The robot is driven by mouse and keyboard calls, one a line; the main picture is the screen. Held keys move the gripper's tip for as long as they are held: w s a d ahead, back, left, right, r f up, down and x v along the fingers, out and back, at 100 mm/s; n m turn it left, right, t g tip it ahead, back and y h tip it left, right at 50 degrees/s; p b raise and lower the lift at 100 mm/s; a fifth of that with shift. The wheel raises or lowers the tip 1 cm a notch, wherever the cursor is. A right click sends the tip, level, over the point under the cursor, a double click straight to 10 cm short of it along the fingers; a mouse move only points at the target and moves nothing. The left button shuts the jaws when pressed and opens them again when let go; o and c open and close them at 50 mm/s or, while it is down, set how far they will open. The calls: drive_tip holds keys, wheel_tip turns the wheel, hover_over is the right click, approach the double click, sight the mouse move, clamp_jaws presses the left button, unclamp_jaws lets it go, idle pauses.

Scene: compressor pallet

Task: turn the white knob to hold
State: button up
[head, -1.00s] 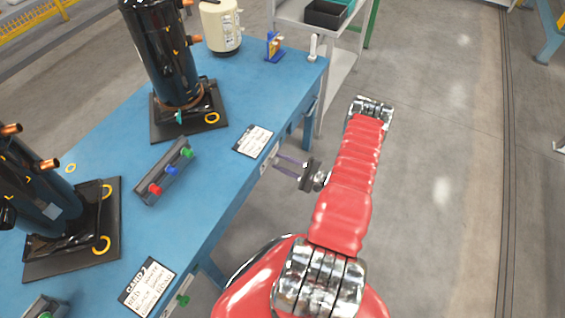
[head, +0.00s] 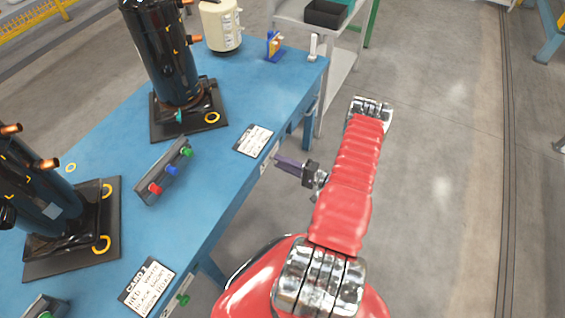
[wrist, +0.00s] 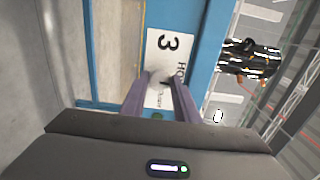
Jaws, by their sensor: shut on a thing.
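The white knob (wrist: 157,75) sits on a white label plate (wrist: 169,42) marked "3" on the blue table edge in the wrist view. A dark mark shows on the knob's right side, toward partly hidden lettering that starts "HO". My gripper (wrist: 159,84) has its two purple fingers on either side of the knob and is shut on it. In the head view my gripper (head: 277,161) reaches the table's front edge from the right, and the knob is hidden there.
A cream tank (head: 220,27) stands at the back.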

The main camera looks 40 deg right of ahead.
drive_tip(key=shift+s+a+f, duration=0.1)
drive_tip(key=shift+a+f, duration=0.05)
drive_tip(key=shift+f, duration=0.05)
drive_tip(key=o, duration=1)
drive_tip(key=shift+r, duration=0.1)
drive_tip(key=v, duration=1.3)
drive_tip(key=shift+s, duration=0.35)
